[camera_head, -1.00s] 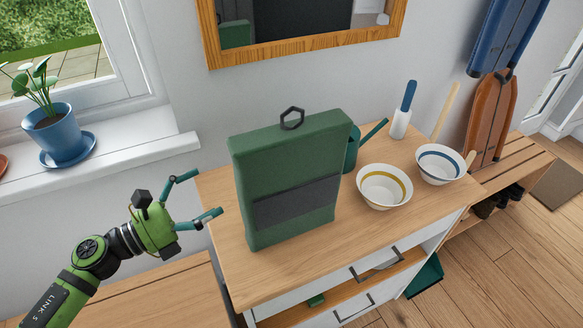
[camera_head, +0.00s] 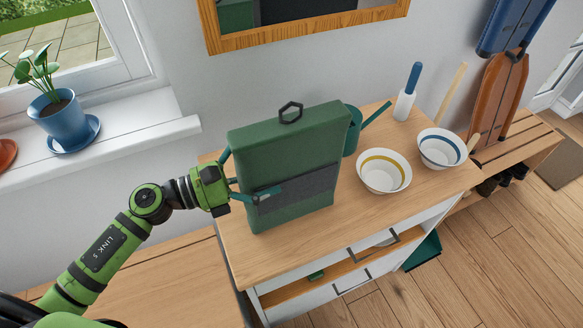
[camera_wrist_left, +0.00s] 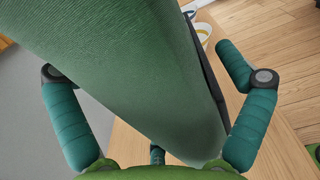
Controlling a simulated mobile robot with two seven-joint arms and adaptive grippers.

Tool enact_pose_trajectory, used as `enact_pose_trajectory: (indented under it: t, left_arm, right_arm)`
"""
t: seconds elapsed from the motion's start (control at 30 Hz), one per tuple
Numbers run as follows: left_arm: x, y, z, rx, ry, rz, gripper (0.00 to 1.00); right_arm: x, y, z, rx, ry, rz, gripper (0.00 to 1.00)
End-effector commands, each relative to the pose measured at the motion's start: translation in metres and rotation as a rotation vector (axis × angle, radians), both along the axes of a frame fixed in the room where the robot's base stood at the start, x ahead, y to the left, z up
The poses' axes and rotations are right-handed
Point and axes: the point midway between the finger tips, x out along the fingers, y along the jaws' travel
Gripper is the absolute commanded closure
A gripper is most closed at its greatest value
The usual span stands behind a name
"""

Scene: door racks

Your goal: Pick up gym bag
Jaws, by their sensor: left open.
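The gym bag (camera_head: 285,150) is a tall green box-shaped bag with a dark front pocket and a dark ring handle (camera_head: 291,112) on top. It stands upright on the wooden cabinet top. My left gripper (camera_head: 246,176) is at the bag's left side, open, with one finger across the front face and the other behind the left edge. In the left wrist view the green bag (camera_wrist_left: 140,70) fills the space between the two teal fingers, with gaps visible beside them. My right gripper is not in view.
Two bowls, one with a yellow band (camera_head: 384,171) and one with a blue band (camera_head: 441,149), stand right of the bag. A teal watering can (camera_head: 353,130) is partly hidden behind it. A blue-handled brush (camera_head: 405,100) stands at the back. A potted plant (camera_head: 62,120) is on the windowsill.

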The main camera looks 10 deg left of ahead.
Motion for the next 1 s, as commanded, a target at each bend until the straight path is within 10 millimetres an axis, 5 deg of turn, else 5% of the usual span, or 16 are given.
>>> enact_pose_trajectory:
  t: [0.17, 0.33, 0.77, 1.0]
  left_arm:
    - [0.0, 0.0, -0.001, 0.0, 0.0, 0.001, 0.0]
    - [0.0, 0.0, -0.001, -0.001, 0.001, 0.001, 0.64]
    - [0.0, 0.0, 0.003, -0.002, -0.002, 0.0, 0.65]
    - [0.0, 0.0, 0.025, 0.002, -0.008, -0.002, 0.65]
  right_arm:
    - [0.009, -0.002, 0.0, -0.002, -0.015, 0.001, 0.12]
    - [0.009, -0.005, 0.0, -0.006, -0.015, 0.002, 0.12]
    - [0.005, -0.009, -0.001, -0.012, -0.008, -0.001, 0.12]
    - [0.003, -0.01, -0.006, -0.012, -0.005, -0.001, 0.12]
